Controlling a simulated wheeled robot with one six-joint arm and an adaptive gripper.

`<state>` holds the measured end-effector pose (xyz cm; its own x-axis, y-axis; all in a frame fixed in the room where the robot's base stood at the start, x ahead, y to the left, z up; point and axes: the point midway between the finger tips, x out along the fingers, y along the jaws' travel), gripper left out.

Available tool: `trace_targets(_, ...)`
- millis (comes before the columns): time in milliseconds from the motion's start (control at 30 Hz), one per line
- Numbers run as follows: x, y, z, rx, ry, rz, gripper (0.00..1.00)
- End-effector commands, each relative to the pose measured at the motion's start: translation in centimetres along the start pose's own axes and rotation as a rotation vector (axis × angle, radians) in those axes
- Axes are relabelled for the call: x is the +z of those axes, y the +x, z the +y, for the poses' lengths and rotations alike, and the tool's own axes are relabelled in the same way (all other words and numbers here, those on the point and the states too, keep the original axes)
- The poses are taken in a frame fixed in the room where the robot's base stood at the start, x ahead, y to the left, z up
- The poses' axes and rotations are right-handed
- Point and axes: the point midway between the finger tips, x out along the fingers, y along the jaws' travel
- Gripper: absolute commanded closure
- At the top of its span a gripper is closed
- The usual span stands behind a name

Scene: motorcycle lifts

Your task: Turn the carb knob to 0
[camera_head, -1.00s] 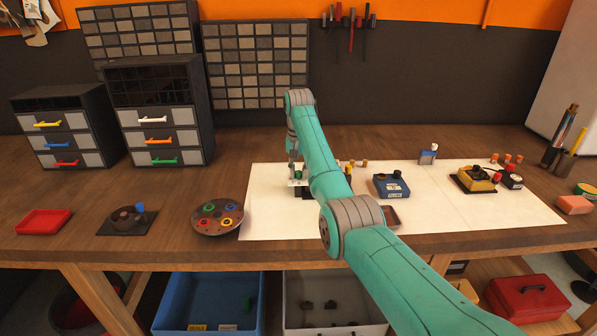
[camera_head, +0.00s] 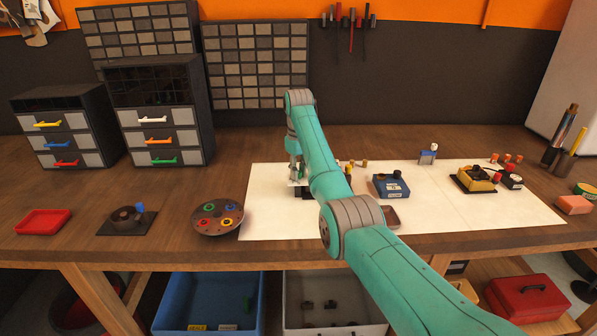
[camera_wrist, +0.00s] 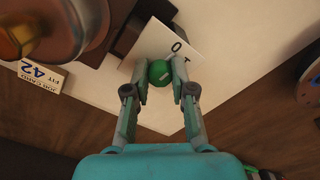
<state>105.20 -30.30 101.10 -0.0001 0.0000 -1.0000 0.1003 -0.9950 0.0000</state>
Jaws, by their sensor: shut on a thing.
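The carb knob is a small round green knob (camera_wrist: 158,71) in the wrist view, with a short pale mark on its top. It sits at the edge of a white plate (camera_wrist: 160,42) that carries a printed 0 and part of another mark. My gripper (camera_wrist: 160,76) has its fingertips closed on either side of the knob. Which mark the knob's pale line points at cannot be told. In the head view my gripper (camera_head: 296,177) is down at the left part of the white mat, and the knob is largely hidden by it.
A white mat (camera_head: 440,215) covers the bench middle. A blue box (camera_head: 390,186) and yellow device (camera_head: 474,180) stand to the right. A round tray (camera_head: 217,228) of coloured rings lies left. A job card (camera_wrist: 38,75) and a large blurred brown metal part (camera_wrist: 60,25) lie near my gripper.

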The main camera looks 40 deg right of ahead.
Motion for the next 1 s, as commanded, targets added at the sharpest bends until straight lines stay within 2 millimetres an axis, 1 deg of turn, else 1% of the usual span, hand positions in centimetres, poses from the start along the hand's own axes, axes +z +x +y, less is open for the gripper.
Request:
trace_targets(300, -0.01, -0.01, 0.01, 0.0, -0.083, 0.0, 1.0)
trace_targets(733, -0.01, -0.01, 0.01, 0.0, -0.092, 0.0, 1.0)
trace_targets(767, -0.01, -0.01, 0.01, 0.0, -0.092, 0.0, 0.74)
trace_targets(800, -0.01, -0.01, 0.01, 0.0, -0.091, 0.0, 0.64)
trace_targets(833, -0.01, -0.01, 0.01, 0.0, -0.091, 0.0, 0.56)
trace_targets(867, -0.01, -0.01, 0.01, 0.0, -0.091, 0.0, 0.51)
trace_targets(1000, 0.0, -0.01, 0.01, 0.0, -0.091, 0.0, 0.51)
